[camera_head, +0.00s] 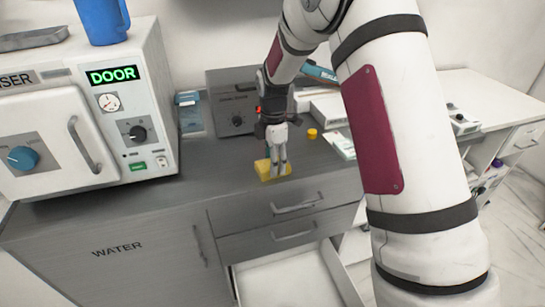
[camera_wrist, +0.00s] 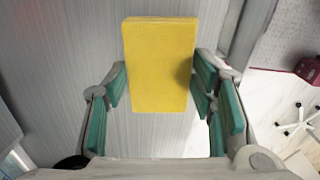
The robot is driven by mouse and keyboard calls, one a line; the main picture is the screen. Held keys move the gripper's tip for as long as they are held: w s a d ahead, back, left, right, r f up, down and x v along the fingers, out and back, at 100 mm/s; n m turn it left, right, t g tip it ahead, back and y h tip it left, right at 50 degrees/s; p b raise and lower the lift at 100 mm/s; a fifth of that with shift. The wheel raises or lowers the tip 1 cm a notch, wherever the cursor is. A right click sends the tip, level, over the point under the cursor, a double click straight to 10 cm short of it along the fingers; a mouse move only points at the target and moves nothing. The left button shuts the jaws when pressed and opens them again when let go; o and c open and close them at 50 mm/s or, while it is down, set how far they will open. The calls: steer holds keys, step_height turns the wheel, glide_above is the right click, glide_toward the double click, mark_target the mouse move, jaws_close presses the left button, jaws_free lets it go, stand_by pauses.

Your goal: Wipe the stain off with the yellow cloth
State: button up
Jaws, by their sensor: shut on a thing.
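The yellow cloth (camera_head: 264,170) is a flat, block-like rectangle on or just above the grey counter (camera_head: 215,180), near its front edge. My gripper (camera_head: 278,170) points down and is shut on the cloth. In the wrist view the cloth (camera_wrist: 160,65) sits between the green-padded fingers of my gripper (camera_wrist: 158,88), with most of it reaching beyond the fingertips. I cannot tell whether the cloth touches the counter. No stain shows in either view; it may be hidden under the cloth or by my arm.
A white sterilizer (camera_head: 85,110) with a blue jug (camera_head: 102,20) on top stands at the left. A grey box (camera_head: 236,105) is behind my gripper, and a small yellow cap (camera_head: 312,133) lies to its right. A lower drawer (camera_head: 290,275) stands open below the counter.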

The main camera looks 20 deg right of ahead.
steer(key=shift+w, duration=0.1)
steer(key=shift+w+f+b, duration=0.1)
steer(key=shift+w+b, duration=0.9)
steer(key=shift+w, duration=0.25)
steer(key=shift+w+b, duration=1.65)
steer(key=shift+w, duration=0.65)
steer(key=shift+w+b, duration=1.15)
steer(key=shift+w, duration=0.6)
